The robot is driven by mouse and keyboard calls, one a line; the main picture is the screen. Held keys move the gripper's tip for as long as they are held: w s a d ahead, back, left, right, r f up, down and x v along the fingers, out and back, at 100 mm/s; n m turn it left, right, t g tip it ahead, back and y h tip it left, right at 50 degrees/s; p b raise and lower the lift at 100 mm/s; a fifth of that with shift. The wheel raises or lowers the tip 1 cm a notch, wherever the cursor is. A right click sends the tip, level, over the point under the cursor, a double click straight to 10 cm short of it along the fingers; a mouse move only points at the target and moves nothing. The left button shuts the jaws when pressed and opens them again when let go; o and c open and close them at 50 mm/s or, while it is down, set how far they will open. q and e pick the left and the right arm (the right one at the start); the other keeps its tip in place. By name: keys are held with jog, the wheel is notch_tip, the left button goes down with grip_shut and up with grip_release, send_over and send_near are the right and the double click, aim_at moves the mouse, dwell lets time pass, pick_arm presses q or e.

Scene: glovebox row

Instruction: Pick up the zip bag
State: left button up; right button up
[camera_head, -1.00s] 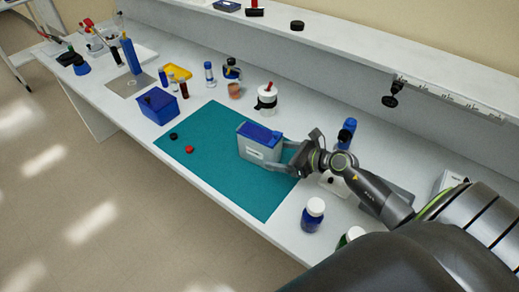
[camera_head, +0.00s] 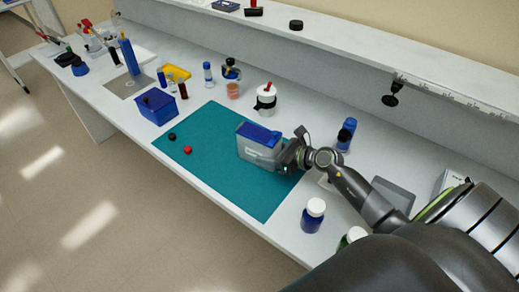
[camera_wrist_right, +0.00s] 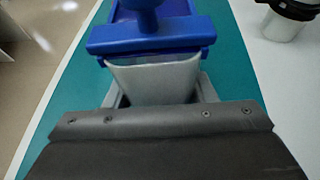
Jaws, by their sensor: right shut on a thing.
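The zip bag (camera_head: 256,152) is a pale grey, semi-clear pouch with a blue top, standing upright on the teal mat (camera_head: 210,172). My right gripper (camera_head: 282,158) comes in from the right and is shut on the bag's right side. In the right wrist view the bag (camera_wrist_right: 155,75) sits between the two grey fingers, with its blue top ahead. Its lower part is hidden behind the gripper body. I cannot tell whether its base touches the mat. My left gripper is not in view.
A black cap (camera_head: 172,136) and a red cap (camera_head: 187,150) lie on the mat. A blue box (camera_head: 157,107) stands left of it. A blue bottle with a white cap (camera_head: 313,215) is near the front edge. A white jar (camera_head: 266,100) stands behind the mat.

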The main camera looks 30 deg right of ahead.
notch_tip(320, 180, up, 10)
jog(key=f, duration=0.1)
jog(key=shift+f+b, duration=3)
jog(key=shift+f, duration=0.3)
jog(key=shift+f+b, duration=1)
jog(key=shift+f, duration=0.2)
dwell(0.8)
jog(key=o, duration=1.2)
jog(key=shift+c, duration=0.2)
